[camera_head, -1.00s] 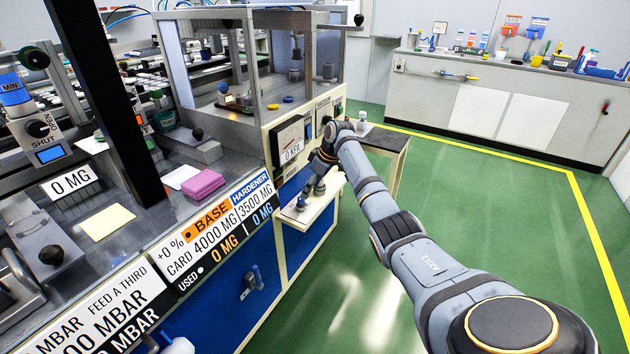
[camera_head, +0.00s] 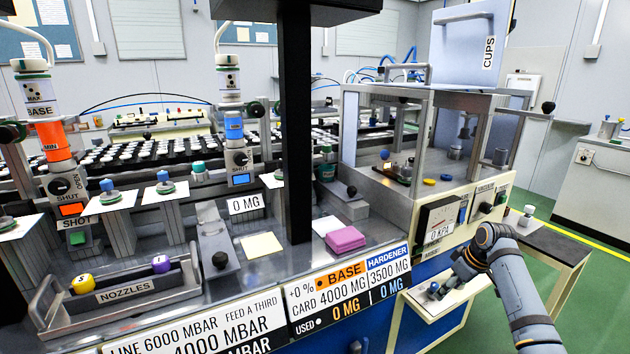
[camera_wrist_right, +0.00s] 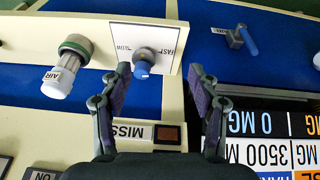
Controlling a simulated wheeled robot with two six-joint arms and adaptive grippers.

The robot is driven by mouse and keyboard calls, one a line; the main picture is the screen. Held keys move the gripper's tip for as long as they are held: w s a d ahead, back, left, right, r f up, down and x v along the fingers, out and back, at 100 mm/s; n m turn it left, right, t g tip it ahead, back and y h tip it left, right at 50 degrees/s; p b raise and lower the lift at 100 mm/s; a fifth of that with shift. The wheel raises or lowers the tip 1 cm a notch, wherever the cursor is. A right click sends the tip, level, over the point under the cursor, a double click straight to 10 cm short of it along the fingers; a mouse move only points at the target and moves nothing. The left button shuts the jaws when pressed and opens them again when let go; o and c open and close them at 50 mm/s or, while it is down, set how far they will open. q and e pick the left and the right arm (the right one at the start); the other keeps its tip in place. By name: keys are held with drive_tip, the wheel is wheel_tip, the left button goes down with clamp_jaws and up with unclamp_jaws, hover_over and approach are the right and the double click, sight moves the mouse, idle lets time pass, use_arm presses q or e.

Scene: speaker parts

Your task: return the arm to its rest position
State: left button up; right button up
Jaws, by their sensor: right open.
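My right arm comes in from the lower right in the head view. Its gripper (camera_head: 442,289) is small and partly hidden there, over the pale side shelf (camera_head: 412,306) on the front of the machine. In the right wrist view the gripper (camera_wrist_right: 158,76) is open and empty, its two dark fingers apart. A blue-tipped knob (camera_wrist_right: 144,62) on a white plate marked FAST and SLOW shows just beyond and between the fingertips. I cannot tell whether a finger touches it. My left gripper is not in view.
An AIR-marked fitting (camera_wrist_right: 68,65) and a blue lever (camera_wrist_right: 246,40) flank the gripper. The gauge cabinet (camera_head: 437,222) stands behind my right arm, and a dark-topped side table (camera_head: 548,243) beside it. Green floor (camera_head: 598,285) is open at right.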

drive_tip(key=s+a+f+h, duration=0.1)
drive_tip(key=s+a+f, duration=1)
drive_tip(key=s+f, duration=0.15)
drive_tip(key=s+a+r+m+h, duration=0.1)
drive_tip(key=s+a+m, duration=0.15)
drive_tip(key=s, duration=0.65)
drive_tip(key=s+a+m, duration=0.2)
drive_tip(key=s+a, duration=0.2)
drive_tip(key=s, duration=0.5)
wheel_tip(320, 180, down, 20)
drive_tip(key=s+d+g, duration=0.1)
drive_tip(key=d, duration=0.1)
drive_tip(key=s+d+f+g, duration=0.1)
drive_tip(key=s+f, duration=0.4)
drive_tip(key=f, duration=0.3)
drive_tip(key=s+f, duration=0.5)
drive_tip(key=f, duration=0.2)
use_arm(q)
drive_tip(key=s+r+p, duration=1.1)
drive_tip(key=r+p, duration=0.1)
drive_tip(key=p, duration=0.8)
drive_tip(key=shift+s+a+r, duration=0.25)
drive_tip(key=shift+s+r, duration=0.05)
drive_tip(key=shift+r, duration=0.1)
use_arm(e)
drive_tip(key=s+r, duration=1)
drive_tip(key=r, duration=0.2)
drive_tip(key=shift+s+d+r, duration=0.3)
drive_tip(key=shift+s, duration=0.1)
